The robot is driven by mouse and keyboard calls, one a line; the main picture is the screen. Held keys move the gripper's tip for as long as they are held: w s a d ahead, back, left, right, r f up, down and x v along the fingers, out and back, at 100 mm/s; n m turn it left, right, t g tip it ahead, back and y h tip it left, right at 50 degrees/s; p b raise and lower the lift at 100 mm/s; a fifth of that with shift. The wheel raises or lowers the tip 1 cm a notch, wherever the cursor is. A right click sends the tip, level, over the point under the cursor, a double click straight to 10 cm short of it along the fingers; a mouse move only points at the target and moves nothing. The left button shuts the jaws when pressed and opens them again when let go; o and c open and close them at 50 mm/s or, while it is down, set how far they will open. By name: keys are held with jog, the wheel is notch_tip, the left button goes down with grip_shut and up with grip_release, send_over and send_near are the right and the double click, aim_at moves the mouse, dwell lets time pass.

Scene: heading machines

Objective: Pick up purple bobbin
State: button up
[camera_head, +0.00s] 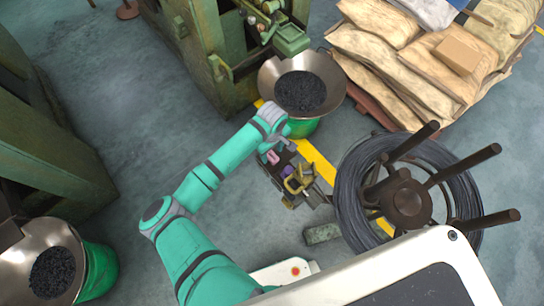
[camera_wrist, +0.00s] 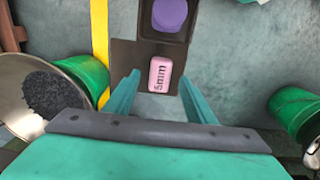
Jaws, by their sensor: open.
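The purple bobbin (camera_wrist: 170,14) is a round purple piece in a dark square tray compartment at the top of the wrist view, partly cut off by the frame edge. In the head view it is a small purple spot (camera_head: 287,171) on the dark tray. My gripper (camera_wrist: 159,76) is open, its two green fingers pointing toward the tray. Nothing is held. In the head view my gripper (camera_head: 278,147) is over the tray's upper-left end.
Yellow tools (camera_head: 299,182) lie on the tray. A pan of dark pieces on a green drum (camera_head: 301,91) stands close above it. A wire coil on a dark spoked stand (camera_head: 404,200) is to the right. Green machines stand left and behind. Open floor lies left of the tray.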

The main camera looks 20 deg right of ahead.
jog(key=shift+f, duration=1.1)
jog(key=c, duration=1.1)
jog(key=shift+r, duration=0.1)
